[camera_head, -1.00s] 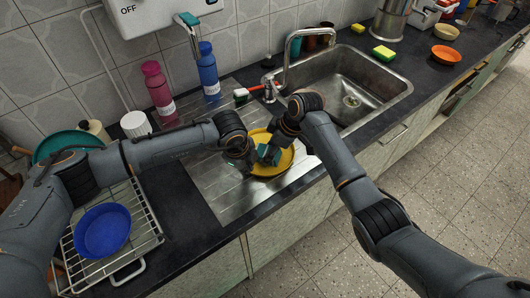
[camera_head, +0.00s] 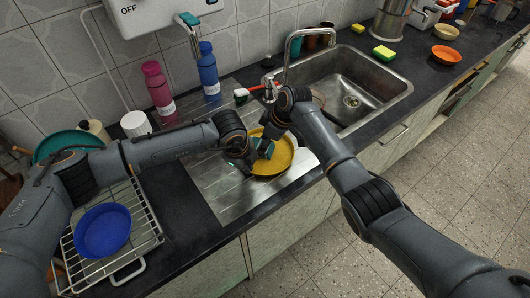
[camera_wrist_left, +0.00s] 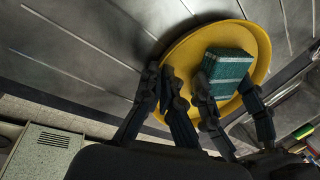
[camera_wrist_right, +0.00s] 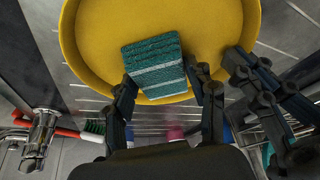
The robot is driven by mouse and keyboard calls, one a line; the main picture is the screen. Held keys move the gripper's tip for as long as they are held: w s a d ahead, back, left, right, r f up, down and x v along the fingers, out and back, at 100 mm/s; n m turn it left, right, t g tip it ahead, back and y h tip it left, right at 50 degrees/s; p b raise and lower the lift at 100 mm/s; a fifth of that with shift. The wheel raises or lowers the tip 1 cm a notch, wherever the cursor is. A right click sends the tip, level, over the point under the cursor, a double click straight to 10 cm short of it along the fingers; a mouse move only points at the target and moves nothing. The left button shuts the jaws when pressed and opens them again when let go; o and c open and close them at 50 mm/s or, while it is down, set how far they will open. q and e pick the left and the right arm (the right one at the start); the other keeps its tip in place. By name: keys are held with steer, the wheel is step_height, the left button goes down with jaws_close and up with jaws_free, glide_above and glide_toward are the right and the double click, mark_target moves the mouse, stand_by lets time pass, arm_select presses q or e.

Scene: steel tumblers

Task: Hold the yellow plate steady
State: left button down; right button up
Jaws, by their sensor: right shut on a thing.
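The yellow plate (camera_head: 281,154) lies on the steel drainboard left of the sink. It also shows in the left wrist view (camera_wrist_left: 258,45) and the right wrist view (camera_wrist_right: 100,40). My left gripper (camera_wrist_left: 163,88) is at the plate's rim, its fingers close together on either side of it. My right gripper (camera_wrist_right: 163,90) is shut on a teal sponge with pale stripes (camera_wrist_right: 155,65), held over the plate's inside. Whether the sponge touches the plate is unclear. In the head view, the arms partly hide the plate and both fingertips.
A wire rack (camera_head: 146,222) with a blue bowl (camera_head: 102,230) is at the left. Pink (camera_head: 158,88) and blue (camera_head: 208,70) bottles stand by the wall. A red-handled brush (camera_head: 243,92) lies behind the plate, near the tap (camera_head: 286,62) and sink (camera_head: 375,90).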

mark_target(271, 151)
arm_select(q)
steer(key=shift+w+d, duration=0.1)
steer(key=shift+d, duration=0.05)
arm_select(e)
steer(key=shift+s+d, duration=0.1)
steer(key=shift+d, duration=0.05)
steer(key=shift+s+d, duration=1)
steer(key=shift+s, duration=0.3)
steer(key=shift+w+d+f, duration=0.15)
steer(key=shift+d, duration=0.05)
steer(key=shift+w+a, duration=1.2)
steer(key=shift+w, duration=0.2)
